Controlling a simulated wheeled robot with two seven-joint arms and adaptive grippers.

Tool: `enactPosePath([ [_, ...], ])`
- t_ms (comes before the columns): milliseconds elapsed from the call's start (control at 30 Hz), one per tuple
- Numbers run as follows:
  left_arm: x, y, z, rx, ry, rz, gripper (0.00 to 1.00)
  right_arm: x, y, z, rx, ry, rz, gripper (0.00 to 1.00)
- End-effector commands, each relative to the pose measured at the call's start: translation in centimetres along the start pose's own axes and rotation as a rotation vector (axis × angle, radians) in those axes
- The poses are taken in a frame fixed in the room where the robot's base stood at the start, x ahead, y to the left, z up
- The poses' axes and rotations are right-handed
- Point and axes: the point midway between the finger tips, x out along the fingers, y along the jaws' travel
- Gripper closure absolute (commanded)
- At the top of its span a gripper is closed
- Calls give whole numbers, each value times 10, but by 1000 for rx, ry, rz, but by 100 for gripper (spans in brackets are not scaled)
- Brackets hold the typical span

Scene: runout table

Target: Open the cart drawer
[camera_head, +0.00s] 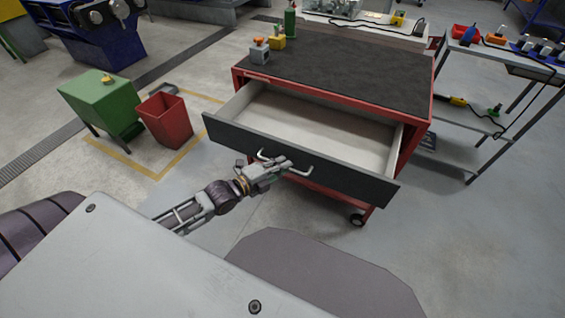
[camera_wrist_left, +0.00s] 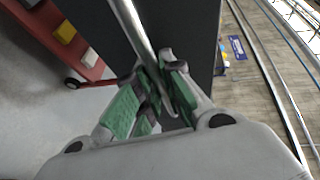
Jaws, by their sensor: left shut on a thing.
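The red cart (camera_head: 340,85) with a dark top stands in the middle of the head view. Its drawer (camera_head: 290,160) is pulled well out, and its pale, empty inside shows. My left gripper (camera_head: 284,166) is at the dark drawer front, shut on the silver bar handle (camera_head: 302,172). In the left wrist view the handle (camera_wrist_left: 136,28) runs between the green-padded fingers of my gripper (camera_wrist_left: 160,97). The dark drawer front (camera_wrist_left: 195,35) lies just beyond them. My right gripper is not in view.
A red bin (camera_head: 166,120) and a green cabinet (camera_head: 104,100) stand to the left. Small items, including a green bottle (camera_head: 290,22), stand on the cart's far left corner. A grey shelf rack (camera_head: 470,125) stands close on the right. The floor before the drawer is clear.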

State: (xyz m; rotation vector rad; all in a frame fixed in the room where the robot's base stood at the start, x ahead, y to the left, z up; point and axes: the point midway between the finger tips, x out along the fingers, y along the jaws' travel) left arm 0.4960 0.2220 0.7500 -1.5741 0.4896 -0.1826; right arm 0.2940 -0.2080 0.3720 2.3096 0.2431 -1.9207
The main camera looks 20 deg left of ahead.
Motion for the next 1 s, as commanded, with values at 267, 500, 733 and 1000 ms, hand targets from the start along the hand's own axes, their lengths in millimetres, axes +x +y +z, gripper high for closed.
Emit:
enactPosePath([
  [267,-1,2,0,0,0,2,100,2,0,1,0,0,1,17],
  [500,-1,1,0,0,0,2,81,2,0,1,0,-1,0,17],
  [733,-1,1,0,0,0,1,81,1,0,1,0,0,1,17],
  [1000,-4,1,0,0,-1,1,81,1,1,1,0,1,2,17],
])
